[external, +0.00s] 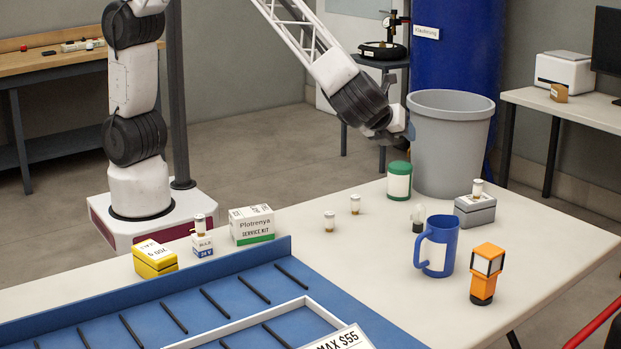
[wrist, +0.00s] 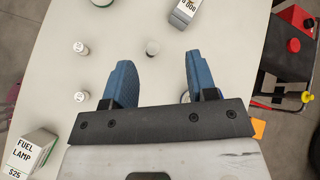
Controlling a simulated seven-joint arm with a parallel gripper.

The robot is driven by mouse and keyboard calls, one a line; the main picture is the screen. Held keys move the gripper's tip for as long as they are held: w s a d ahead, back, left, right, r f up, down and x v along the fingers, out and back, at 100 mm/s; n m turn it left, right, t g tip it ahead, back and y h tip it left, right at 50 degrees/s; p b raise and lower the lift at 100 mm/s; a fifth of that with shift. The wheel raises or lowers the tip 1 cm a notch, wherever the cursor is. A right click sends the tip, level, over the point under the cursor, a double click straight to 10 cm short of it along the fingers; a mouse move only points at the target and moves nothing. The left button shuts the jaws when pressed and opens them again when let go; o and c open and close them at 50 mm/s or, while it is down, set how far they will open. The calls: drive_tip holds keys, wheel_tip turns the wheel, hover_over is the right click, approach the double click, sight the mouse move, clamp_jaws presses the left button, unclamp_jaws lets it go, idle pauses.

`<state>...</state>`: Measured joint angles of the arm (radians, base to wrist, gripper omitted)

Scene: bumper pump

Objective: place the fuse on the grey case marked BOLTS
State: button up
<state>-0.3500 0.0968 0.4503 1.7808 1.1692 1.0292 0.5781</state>
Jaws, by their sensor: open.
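Small white-topped pieces with brassy bases look like fuses; I cannot tell which one is meant. Two stand on the table, one fuse-like piece (external: 329,221) and another (external: 355,204); both show in the wrist view, at the left (wrist: 82,96) and above it (wrist: 79,47). One (external: 199,223) stands on a small white box, and one (external: 477,187) appears to stand on the grey case (external: 475,211). The case is cut off in the wrist view (wrist: 183,14); I cannot read BOLTS on it. My gripper (wrist: 159,60) is open and apparently empty above the table.
A tall grey bin (external: 450,150) is behind.

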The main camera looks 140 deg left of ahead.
drive_tip(key=s+d+r+n+h, duration=0.25)
drive_tip(key=s+d+r, duration=0.5)
drive_tip(key=d, duration=0.45)
drive_tip(key=s+d+r+n+t+h, duration=0.2)
drive_tip(key=s+d+n+h, duration=0.2)
drive_tip(key=s+d, duration=1)
drive_tip(key=s+d+r+n+t+h, duration=0.2)
drive_tip(key=s+d+n+h, duration=0.2)
drive_tip(key=s+d, duration=0.9)
drive_tip(key=s, duration=0.3)
drive_tip(key=shift+d+n, duration=0.35)
